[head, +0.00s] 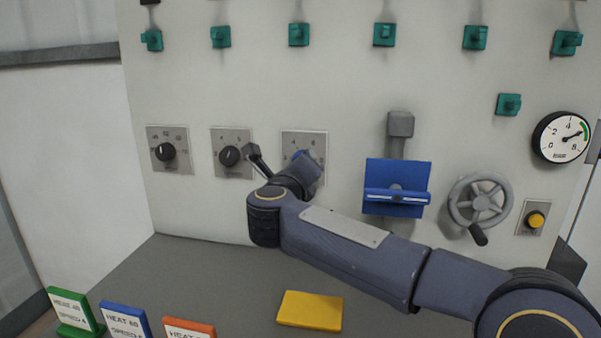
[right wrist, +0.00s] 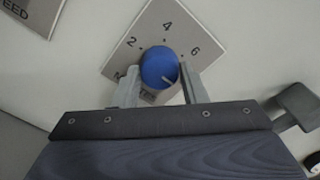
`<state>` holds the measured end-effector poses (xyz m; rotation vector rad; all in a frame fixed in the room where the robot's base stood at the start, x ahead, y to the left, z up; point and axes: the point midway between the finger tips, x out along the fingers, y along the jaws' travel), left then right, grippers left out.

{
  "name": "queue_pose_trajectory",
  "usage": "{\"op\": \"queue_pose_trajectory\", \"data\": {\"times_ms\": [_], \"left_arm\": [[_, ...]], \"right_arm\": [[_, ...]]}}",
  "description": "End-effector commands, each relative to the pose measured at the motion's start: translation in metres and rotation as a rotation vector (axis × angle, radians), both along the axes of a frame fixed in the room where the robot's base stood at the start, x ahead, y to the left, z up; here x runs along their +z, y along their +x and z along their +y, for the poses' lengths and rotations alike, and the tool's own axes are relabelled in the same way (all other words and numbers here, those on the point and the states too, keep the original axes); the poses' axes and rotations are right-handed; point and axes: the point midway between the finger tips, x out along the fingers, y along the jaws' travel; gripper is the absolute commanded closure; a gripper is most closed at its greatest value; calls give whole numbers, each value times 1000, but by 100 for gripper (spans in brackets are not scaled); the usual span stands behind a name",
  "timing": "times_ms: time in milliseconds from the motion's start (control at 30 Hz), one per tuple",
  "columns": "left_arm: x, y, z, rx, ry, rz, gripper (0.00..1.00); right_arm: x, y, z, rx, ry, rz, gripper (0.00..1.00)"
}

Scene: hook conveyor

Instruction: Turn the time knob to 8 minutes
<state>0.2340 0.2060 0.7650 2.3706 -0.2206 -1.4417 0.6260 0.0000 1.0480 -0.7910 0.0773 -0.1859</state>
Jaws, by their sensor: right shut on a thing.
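The time knob (right wrist: 158,66) is a round blue knob with a white pointer line, in the middle of the right wrist view. Its square dial plate (right wrist: 147,37) shows the marks 2, 4 and 6. The pointer is turned past the 6, towards the lower right of that view; the 8 mark cannot be seen. My right gripper (right wrist: 160,70) is shut on the knob, one finger on each side. In the head view the same dial plate (head: 290,138) is partly covered by my right arm, which hides the knob and fingertips. My left gripper is not in view.
Two black knobs (head: 165,152) (head: 229,156) sit left on the wall panel. A blue holder (head: 397,172), a handwheel (head: 480,203), a yellow button (head: 536,219) and a gauge (head: 561,137) are to the right.

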Motion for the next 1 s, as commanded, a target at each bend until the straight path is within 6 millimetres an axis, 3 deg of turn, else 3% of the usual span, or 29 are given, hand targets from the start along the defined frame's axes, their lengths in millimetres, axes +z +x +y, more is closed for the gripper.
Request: {"op": "queue_pose_trajectory", "data": {"times_ms": [533, 567, 700, 1000], "left_arm": [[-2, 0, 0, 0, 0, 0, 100], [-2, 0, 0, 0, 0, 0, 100], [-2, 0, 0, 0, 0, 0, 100], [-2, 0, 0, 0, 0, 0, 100]], "right_arm": [[-1, 0, 0, -1, 25, -1, 84], [-1, 0, 0, -1, 25, -1, 59], [-1, 0, 0, 0, 24, -2, 40], [0, -1, 1, 1, 23, -4, 40]]}}
